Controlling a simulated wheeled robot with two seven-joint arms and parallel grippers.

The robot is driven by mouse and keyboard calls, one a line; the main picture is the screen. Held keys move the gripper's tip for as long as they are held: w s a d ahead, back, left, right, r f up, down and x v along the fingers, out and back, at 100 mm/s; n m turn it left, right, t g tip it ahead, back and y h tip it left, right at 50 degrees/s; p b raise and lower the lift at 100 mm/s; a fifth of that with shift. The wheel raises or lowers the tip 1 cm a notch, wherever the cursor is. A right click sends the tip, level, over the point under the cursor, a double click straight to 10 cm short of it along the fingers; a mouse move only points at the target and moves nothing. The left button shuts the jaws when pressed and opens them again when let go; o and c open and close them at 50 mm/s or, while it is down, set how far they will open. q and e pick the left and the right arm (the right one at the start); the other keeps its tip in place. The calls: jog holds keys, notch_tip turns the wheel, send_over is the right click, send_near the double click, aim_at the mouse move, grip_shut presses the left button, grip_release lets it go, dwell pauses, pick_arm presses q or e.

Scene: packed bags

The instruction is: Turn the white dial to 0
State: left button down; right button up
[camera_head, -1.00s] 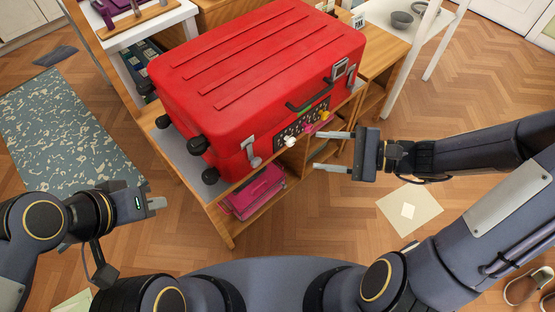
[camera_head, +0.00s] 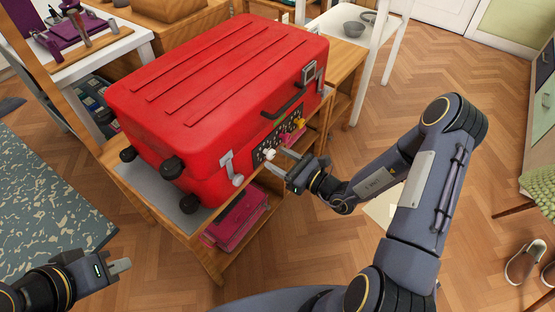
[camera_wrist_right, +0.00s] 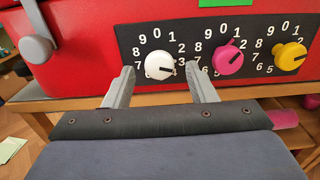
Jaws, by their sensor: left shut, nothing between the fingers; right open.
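The white dial (camera_wrist_right: 159,65) is on a black number panel (camera_wrist_right: 215,45) on the front of the red suitcase (camera_head: 215,90). In the right wrist view its dark pointer mark points to the lower right, near the 3; the 0 is at the top. The white dial also shows in the head view (camera_head: 270,155). My right gripper (camera_wrist_right: 160,78) is open, its fingers on either side of and just below the white dial; I cannot tell whether they touch it. My left gripper (camera_head: 122,266) is shut and empty at the lower left, away from the suitcase.
A pink dial (camera_wrist_right: 227,60) and a yellow dial (camera_wrist_right: 289,56) sit right of the white one. A grey latch (camera_wrist_right: 36,48) is to its left. The suitcase stands on a wooden shelf unit (camera_head: 210,262), with a magenta case (camera_head: 237,220) underneath. Open floor lies in front.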

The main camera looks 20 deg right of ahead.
jog(key=shift+w+a, duration=0.35)
jog(key=shift+w, duration=0.05)
jog(key=shift+c, duration=0.4)
jog(key=c, duration=0.9)
jog(key=shift+o, duration=0.2)
jog(key=shift+n, duration=0.4)
jog(key=n+b, duration=0.2)
jog(key=n, duration=0.2)
jog(key=shift+f+n, duration=0.1)
jog(key=shift+n, duration=0.2)
jog(key=n+b, duration=0.3)
jog(key=n, duration=0.1)
jog(key=shift+n, duration=0.3)
jog(key=n+b, duration=1)
jog(key=b, duration=0.3)
jog(key=shift+d+f, duration=0.1)
jog(key=shift+r+n+b, duration=0.25)
jog(key=shift+n+b, duration=0.65)
jog(key=shift+b, duration=0.4)
